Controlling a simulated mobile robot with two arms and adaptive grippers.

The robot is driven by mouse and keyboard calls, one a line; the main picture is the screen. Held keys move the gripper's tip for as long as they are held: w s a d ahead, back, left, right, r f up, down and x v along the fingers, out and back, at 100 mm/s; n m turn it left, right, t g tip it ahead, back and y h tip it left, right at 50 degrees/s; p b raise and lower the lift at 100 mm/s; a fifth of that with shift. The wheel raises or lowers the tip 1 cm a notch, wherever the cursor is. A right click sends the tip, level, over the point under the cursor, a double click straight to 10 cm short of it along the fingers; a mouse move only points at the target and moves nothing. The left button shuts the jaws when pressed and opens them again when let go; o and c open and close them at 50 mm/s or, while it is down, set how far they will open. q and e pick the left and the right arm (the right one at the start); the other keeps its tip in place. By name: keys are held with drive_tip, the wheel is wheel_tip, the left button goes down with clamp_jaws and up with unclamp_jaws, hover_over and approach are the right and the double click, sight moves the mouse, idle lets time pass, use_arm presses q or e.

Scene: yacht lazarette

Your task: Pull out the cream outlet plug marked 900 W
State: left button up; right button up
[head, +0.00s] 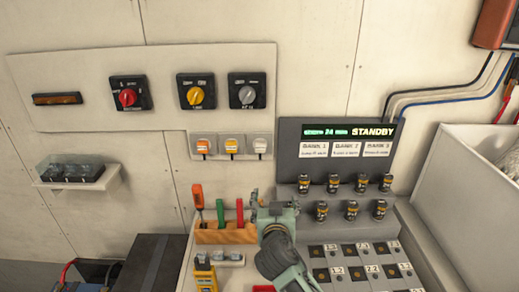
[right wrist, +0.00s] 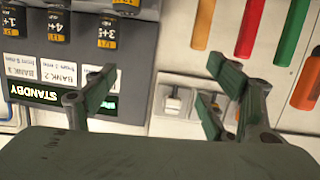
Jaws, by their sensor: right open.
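Three outlets sit in a row on the wall panel, each with a plug. The rightmost holds the cream plug (head: 260,146); its marking is too small to read. The other two hold a red-orange plug (head: 203,147) and a yellow-orange plug (head: 231,146). My right gripper (head: 272,203) is open and empty, below the cream plug and apart from it. In the right wrist view, which is upside down, the cream plug (right wrist: 172,103) shows between the spread fingers of the gripper (right wrist: 158,78), farther off at the wall. My left gripper is not in view.
The grey STANDBY console (head: 347,160) with several black battery-like cylinders stands right of the outlets. A wooden rack (head: 226,237) with screwdriver-like tools is left of my right gripper. Rotary switches (head: 195,92) are above. The wall before the outlets is clear.

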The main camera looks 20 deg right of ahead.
sight(260, 149)
drive_tip(key=w+a+r+t, duration=0.2)
drive_tip(key=w+r+t, duration=0.1)
drive_tip(key=w+r, duration=0.4)
drive_tip(key=shift+a+r, duration=0.2)
drive_tip(key=shift+r, duration=0.65)
drive_tip(key=x, duration=0.5)
drive_tip(key=shift+d+b, duration=0.1)
drive_tip(key=shift+b, duration=0.25)
drive_tip(key=b+x, duration=0.3)
drive_tip(key=shift+f, duration=0.15)
drive_tip(key=shift+w+d, duration=0.1)
drive_tip(key=shift+w, duration=0.4)
drive_tip(key=shift+b, duration=0.8)
